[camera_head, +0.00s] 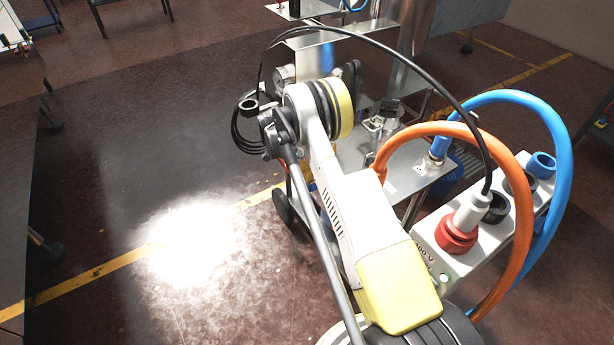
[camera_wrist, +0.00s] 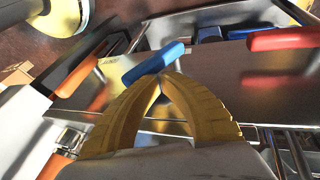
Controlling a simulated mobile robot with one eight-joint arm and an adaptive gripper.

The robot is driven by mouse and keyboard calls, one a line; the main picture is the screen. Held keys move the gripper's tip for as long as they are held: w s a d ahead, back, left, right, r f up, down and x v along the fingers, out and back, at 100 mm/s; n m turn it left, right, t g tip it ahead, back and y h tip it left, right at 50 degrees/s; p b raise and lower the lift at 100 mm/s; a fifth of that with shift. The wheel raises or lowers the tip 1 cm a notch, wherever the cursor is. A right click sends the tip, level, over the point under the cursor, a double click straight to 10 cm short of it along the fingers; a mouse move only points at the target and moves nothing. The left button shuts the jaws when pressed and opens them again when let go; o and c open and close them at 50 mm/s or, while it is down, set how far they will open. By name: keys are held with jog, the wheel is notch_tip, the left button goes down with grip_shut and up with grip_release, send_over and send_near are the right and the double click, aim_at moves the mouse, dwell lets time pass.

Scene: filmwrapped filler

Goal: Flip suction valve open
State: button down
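In the wrist view, my gripper (camera_wrist: 162,82) has two ribbed yellow fingers that come together at their tips, with no object visible between them. A blue bar-shaped handle (camera_wrist: 153,62) lies right at the fingertips, slightly tilted. I cannot tell whether the tips touch it. It looks like a valve handle, but no label shows which valve it is. A red handle (camera_wrist: 285,39) is at the right, apart from the gripper. In the head view my arm hides the gripper, and I cannot make out the blue handle clearly.
In the head view, a metal cart shelf (camera_head: 410,180) stands behind my arm. An orange hose (camera_head: 525,215) and a blue hose (camera_head: 566,150) arch at the right. A white socket box (camera_head: 510,235) holds a red plug (camera_head: 456,236). The floor at left is open.

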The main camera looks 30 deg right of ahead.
jog(key=shift+s+t, duration=0.3)
jog(key=shift+t, duration=0.5)
